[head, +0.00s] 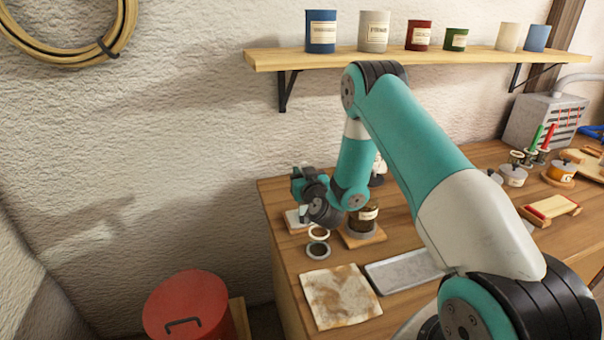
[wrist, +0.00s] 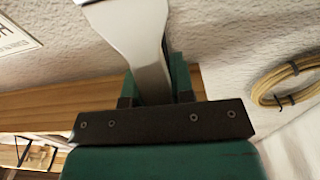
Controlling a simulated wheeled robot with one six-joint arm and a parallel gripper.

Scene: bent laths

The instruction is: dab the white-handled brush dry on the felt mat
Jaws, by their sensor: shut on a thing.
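My gripper (head: 304,182) is at the end of the bent arm, above the left end of the bench. In the wrist view it is shut on a flat, pale grey-white handle (wrist: 134,45) that widens away from the jaws. I take this to be the white-handled brush; its bristles are not visible. The felt mat (head: 341,296), a beige square with brown stains, lies at the bench's front left corner. My gripper is well apart from it, farther back and higher.
A shallow grey metal tray (head: 404,271) lies right of the mat. Behind it, a dark labelled jar (head: 364,221) stands on a wooden block. A red lidded bin (head: 187,305) stands left of the bench. A wall shelf (head: 400,59) holds several tins.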

